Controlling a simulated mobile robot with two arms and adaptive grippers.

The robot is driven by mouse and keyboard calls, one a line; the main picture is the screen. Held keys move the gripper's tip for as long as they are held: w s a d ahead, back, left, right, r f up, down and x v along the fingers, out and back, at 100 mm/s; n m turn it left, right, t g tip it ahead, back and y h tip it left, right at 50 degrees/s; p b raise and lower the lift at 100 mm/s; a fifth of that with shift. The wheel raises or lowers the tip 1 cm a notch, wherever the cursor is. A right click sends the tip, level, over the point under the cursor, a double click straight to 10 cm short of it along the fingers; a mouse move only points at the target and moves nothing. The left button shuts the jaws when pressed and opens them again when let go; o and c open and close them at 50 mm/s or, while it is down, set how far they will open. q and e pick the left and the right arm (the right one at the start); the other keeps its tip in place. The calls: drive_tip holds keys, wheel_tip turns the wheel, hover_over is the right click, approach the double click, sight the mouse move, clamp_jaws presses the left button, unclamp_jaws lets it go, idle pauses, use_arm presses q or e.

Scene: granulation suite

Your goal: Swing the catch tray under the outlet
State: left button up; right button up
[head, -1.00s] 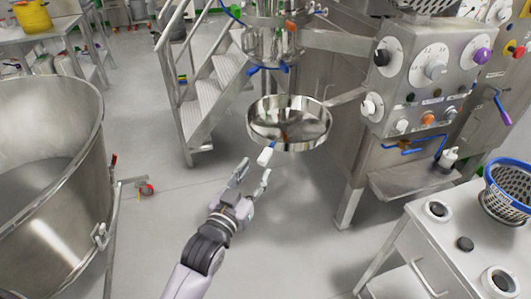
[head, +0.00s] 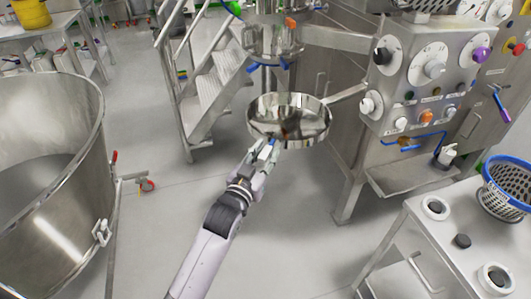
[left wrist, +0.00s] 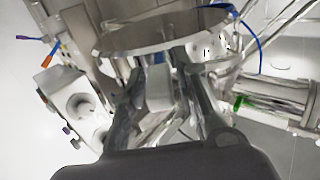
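The catch tray (head: 290,115) is a round, shiny steel pan on an arm from the machine, in the middle of the head view. In the left wrist view its rim and side (left wrist: 160,35) fill the top middle. Its pale handle (left wrist: 159,88) with a blue part points toward me. My left gripper (head: 262,150) is at this handle, with its fingers close on both sides of it, and looks shut on it. The tray partly hides the fingertips. The steel outlet vessel (head: 272,38) with blue levers hangs above and slightly left of the tray. My right gripper is not in view.
A control panel (head: 428,75) with knobs is to the right of the tray. Steel steps (head: 212,95) stand behind left. A large steel bowl (head: 50,190) is at left. A bench (head: 415,225) with a blue-rimmed basket (head: 508,190) is at lower right. The floor between is clear.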

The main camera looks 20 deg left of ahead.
use_arm(q)
clamp_jaws()
drive_tip(key=shift+a, duration=0.1)
idle(0.5)
